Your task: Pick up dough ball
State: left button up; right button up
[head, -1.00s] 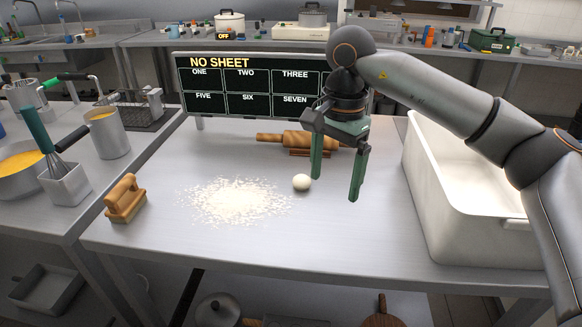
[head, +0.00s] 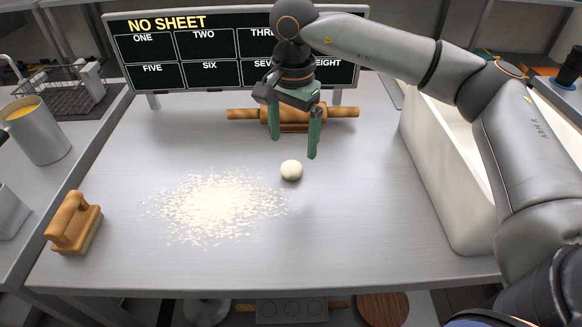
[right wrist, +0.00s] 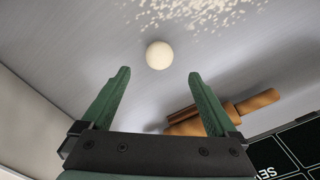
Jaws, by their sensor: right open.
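The dough ball (head: 291,170) is small, round and cream-coloured, and sits on the steel table (head: 350,235) at the right edge of a patch of flour. My right gripper (head: 294,150) is open and empty, with its green fingers pointing down just behind and above the ball. In the right wrist view the dough ball (right wrist: 159,55) lies beyond the fingertips of my right gripper (right wrist: 158,75), roughly midway between them and apart from both. My left gripper is not in view.
A rolling pin (head: 240,114) rests behind the gripper, in front of the "NO SHEET" board (head: 160,48). White flour (head: 215,205) is spread left of the ball. A wooden-handled brush (head: 75,225) stands at the left edge. A white bin (head: 435,175) stands at the right. The front right table is clear.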

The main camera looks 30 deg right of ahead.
aim_at(291, 165)
jog(key=shift+s+a+f, duration=0.1)
jog(key=shift+a+f, duration=0.05)
jog(key=shift+f, duration=1.45)
jog(key=shift+s+a+f, duration=0.1)
jog(key=shift+f, duration=1.45)
jog(key=shift+c, duration=0.3)
jog(key=c, duration=1.3)
jog(key=shift+c, duration=0.5)
jog(key=shift+r, duration=0.15)
